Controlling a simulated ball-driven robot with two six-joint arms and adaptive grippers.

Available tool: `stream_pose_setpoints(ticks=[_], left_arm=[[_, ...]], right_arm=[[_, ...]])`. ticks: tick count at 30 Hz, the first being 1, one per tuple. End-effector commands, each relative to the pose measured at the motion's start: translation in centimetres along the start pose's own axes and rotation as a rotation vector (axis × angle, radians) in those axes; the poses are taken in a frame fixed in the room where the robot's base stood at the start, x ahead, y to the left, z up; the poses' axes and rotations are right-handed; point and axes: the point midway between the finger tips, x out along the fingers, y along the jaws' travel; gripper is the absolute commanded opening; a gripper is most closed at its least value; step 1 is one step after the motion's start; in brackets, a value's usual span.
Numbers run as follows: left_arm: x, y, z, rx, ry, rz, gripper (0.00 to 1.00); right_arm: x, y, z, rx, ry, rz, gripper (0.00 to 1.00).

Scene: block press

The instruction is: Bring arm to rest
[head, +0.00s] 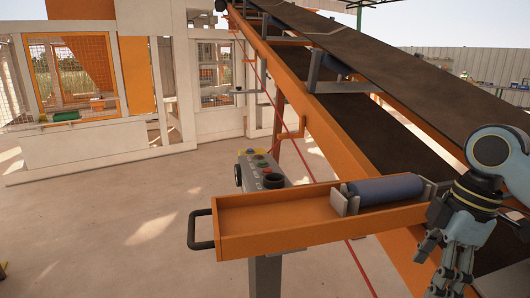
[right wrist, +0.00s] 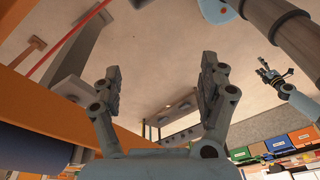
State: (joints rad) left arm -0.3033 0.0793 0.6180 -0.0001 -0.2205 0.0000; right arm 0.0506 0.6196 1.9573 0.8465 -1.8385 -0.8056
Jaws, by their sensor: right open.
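My right gripper (head: 452,278) hangs at the right edge of the head view, pointing down, beside the right end of the orange tray (head: 262,238). In the right wrist view my right gripper (right wrist: 158,90) has its two fingers spread wide with nothing between them. A second gripper (right wrist: 272,76), likely my left one, shows small at the right of the right wrist view; its jaw state is unclear. My left gripper is not in the head view.
The orange tray has a dark handle (head: 200,230) and a blue roller (head: 385,189). A grey control box (head: 262,170) with buttons stands behind it. An orange-framed conveyor (head: 375,140) slopes down rightwards near my right arm.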

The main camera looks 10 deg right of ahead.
Motion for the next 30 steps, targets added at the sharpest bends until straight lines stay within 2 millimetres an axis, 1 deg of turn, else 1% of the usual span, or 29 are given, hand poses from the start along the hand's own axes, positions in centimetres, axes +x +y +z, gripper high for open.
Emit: stream_pose_setpoints(ticks=[1,3,6,9,11,14,18,20,24,26,29,30], left_arm=[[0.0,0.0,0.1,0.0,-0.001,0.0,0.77],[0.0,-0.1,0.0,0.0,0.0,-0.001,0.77],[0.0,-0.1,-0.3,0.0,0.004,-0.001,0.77],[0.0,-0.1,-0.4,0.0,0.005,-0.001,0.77],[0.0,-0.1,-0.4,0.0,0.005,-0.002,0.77],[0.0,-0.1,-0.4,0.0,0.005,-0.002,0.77],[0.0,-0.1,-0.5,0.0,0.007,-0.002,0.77],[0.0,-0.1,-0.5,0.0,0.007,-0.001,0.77],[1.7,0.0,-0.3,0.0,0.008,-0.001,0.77],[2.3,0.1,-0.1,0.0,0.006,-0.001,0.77],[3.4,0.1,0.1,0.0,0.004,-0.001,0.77],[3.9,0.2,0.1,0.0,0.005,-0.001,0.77]], right_arm=[[2.1,-2.4,-0.6,0.069,0.0,0.016,0.77],[4.0,-4.8,-1.1,0.187,0.002,0.063,0.77],[5.5,-7.9,-1.5,0.352,0.013,0.129,0.77],[6.0,-10.2,-1.6,0.501,0.028,0.189,0.77],[6.0,-11.5,-1.5,0.585,0.039,0.223,0.77],[5.7,-13.2,-1.1,0.718,0.057,0.275,0.77],[4.7,-15.3,-0.3,0.898,0.08,0.349,0.77],[4.1,-16.2,0.2,0.974,0.089,0.381,0.77],[8.7,-15.0,1.1,0.981,0.075,0.381,0.77],[10.6,-14.6,1.4,0.982,0.07,0.378,0.77],[13.9,-14.0,2.1,0.985,0.062,0.373,0.77],[15.4,-13.8,2.4,0.986,0.058,0.37,0.77]])
